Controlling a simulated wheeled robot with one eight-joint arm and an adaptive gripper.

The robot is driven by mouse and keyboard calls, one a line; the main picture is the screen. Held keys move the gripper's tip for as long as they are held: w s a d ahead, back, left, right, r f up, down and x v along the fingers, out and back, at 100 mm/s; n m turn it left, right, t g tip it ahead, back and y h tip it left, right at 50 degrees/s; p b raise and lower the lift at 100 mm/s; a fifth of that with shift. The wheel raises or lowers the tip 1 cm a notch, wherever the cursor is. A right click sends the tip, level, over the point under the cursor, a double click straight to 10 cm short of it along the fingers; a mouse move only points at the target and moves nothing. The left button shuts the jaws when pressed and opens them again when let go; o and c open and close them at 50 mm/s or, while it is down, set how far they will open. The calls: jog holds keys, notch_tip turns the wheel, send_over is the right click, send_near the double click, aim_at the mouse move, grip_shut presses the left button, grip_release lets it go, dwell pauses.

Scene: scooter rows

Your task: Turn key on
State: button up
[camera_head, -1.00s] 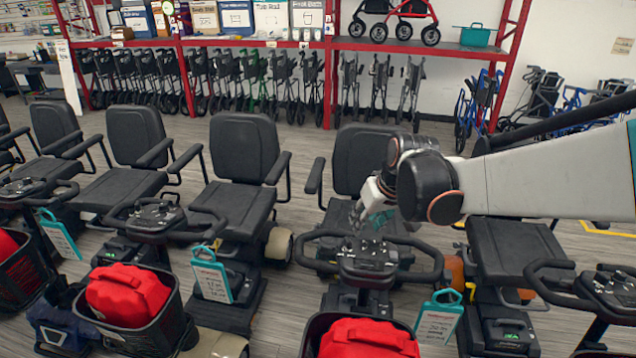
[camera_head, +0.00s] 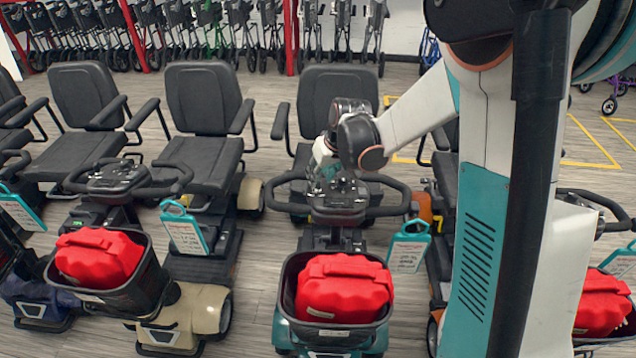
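A teal scooter (camera_head: 345,335) stands in the middle, with a black seat (camera_head: 325,95) behind its handlebar. Its dark control panel (camera_head: 342,203) sits between the loops of the handlebar (camera_head: 388,184). The key is too small to make out. My gripper (camera_head: 326,186) points down at the back left part of that panel, very close to it or touching; I cannot tell which. The fingers are small and blurred against the dark panel, so their opening does not show.
A basket (camera_head: 283,300) with a red bag (camera_head: 343,289) is on the scooter's front. A teal-framed tag (camera_head: 408,247) hangs at its right. Another scooter (camera_head: 190,315) stands close on the left. Walkers (camera_head: 345,30) line the back. My arm hides much of the right side.

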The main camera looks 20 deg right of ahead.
jog(key=shift+b+x, duration=0.4)
jog(key=shift+x, duration=1.35)
grip_shut()
